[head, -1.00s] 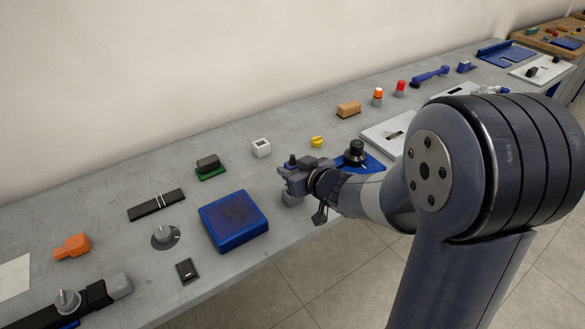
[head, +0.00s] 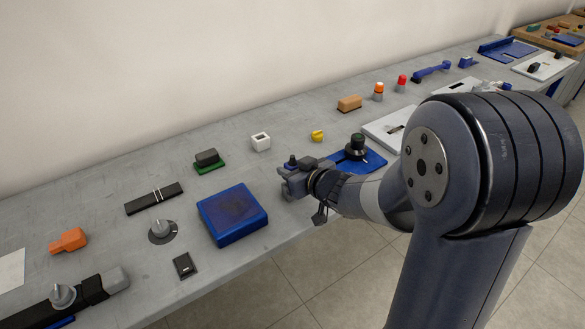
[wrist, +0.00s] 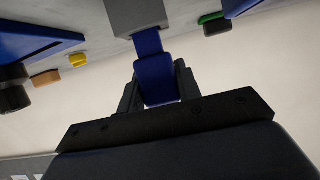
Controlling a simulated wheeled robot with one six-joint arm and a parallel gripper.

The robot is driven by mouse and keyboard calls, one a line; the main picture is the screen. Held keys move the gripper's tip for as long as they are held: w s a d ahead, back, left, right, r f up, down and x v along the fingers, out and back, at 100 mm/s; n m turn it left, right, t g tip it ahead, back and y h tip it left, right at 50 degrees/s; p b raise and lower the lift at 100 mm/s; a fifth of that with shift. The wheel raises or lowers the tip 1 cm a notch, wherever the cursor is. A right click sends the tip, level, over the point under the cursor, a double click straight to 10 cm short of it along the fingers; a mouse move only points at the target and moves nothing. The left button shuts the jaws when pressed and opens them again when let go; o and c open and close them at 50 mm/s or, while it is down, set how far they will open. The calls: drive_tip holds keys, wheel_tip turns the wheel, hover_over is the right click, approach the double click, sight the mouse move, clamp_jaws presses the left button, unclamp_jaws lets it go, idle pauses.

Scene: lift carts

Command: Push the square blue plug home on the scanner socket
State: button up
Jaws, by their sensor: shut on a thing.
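My gripper (head: 284,181) is over the front part of the grey bench, right of the flat blue box. In the wrist view my gripper (wrist: 157,88) is shut on the blue plug (wrist: 154,72), whose wide end sits between the two fingers. The plug's narrower front part reaches up to a grey block (wrist: 137,15), which appears to be the scanner socket. The plug meets the block's near face; how deep it sits I cannot tell.
The blue box (head: 233,215) stands close on the left. A blue plate (head: 372,160) with a black knob (head: 356,146) is close on the right. A yellow piece (head: 317,135) and a white cube (head: 260,142) lie behind. The bench's front edge is near.

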drive_tip(key=shift+f+b, duration=0.85)
drive_tip(key=shift+f, duration=0.25)
drive_tip(key=o, duration=1.6)
drive_tip(key=shift+c, duration=0.2)
